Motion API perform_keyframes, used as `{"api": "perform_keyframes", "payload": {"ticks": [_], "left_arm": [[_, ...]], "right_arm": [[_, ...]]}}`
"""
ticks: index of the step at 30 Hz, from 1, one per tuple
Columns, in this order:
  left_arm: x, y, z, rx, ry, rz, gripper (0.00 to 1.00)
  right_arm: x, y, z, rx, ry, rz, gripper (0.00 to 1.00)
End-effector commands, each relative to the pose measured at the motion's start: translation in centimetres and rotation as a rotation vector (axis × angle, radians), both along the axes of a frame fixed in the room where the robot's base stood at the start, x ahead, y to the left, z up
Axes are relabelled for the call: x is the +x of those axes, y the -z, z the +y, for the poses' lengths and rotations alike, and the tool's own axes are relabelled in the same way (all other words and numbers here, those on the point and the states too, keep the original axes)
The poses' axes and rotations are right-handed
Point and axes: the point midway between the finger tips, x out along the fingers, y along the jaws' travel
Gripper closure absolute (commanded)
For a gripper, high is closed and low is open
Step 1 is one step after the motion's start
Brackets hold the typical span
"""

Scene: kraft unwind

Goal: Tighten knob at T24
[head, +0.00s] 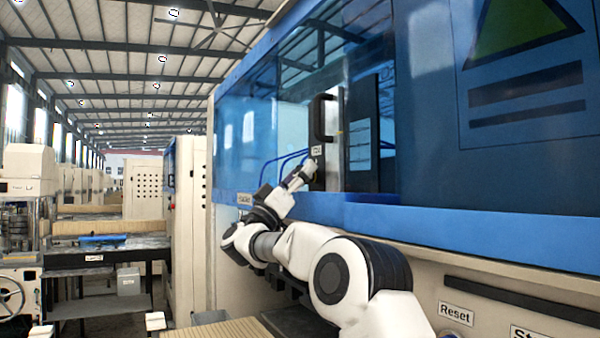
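My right arm comes in from the bottom right and reaches up to the blue machine front. My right gripper (301,175) is small and far off, just below and left of a small white label (317,151). The lettering on that label is too small to read surely, but it may be T24. I cannot make out a knob; it may be hidden by the gripper or too small. I cannot tell whether the gripper touches anything, or whether its fingers are open or shut. My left gripper is not in view.
A black handle (321,118) stands upright just above the label. Blue hoses (285,158) run behind the gripper. A blue-tinted window panel (520,150) fills the right. A Reset label (456,314) is low on the right. A workbench (105,259) stands at left.

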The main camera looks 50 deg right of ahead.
Motion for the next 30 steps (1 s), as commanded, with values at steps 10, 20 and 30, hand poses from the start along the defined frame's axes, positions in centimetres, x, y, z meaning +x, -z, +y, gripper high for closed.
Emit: {"api": "perform_keyframes", "payload": {"ticks": [10,20,30], "left_arm": [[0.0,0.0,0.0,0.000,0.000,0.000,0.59],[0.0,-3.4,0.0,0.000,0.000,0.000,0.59],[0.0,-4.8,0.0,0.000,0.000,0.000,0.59]], "right_arm": [[0.0,0.0,0.0,-0.004,0.000,-0.013,0.85],[0.0,-0.8,0.1,-0.110,0.003,-0.344,0.85],[-0.3,0.0,0.1,-0.151,-0.002,-0.477,0.85]]}}
